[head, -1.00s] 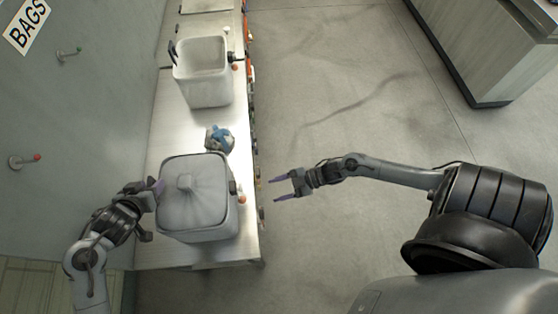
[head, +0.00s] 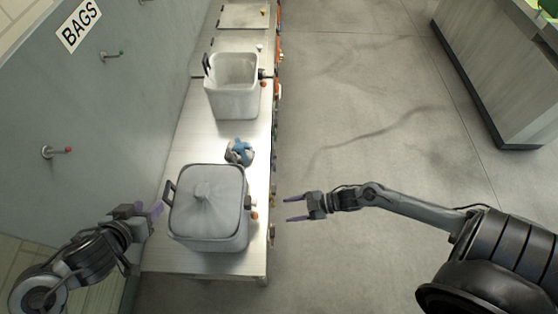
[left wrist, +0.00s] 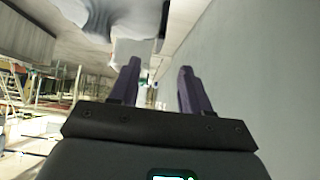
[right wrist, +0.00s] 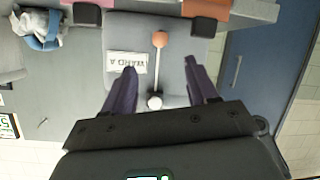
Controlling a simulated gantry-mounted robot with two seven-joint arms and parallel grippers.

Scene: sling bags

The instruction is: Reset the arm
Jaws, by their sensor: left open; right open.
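My left gripper (head: 148,209) is open and empty, just left of the near grey lidded container and apart from it. Its two purple fingers (left wrist: 158,85) show spread in the left wrist view with nothing between them. My right gripper (head: 285,208) is open and empty over the floor, right of the counter edge. In the right wrist view its fingers (right wrist: 160,85) are spread in front of a grey panel with a white label and a lever with an orange ball. It looks apart from the lever, though the gap is hard to judge.
The near lidded container (head: 208,205) stands on the metal counter (head: 195,120). A blue and grey bundle (head: 239,151) lies behind it, and an open container (head: 232,85) stands further back. A wall with hooks and a BAGS sign (head: 79,26) is at left.

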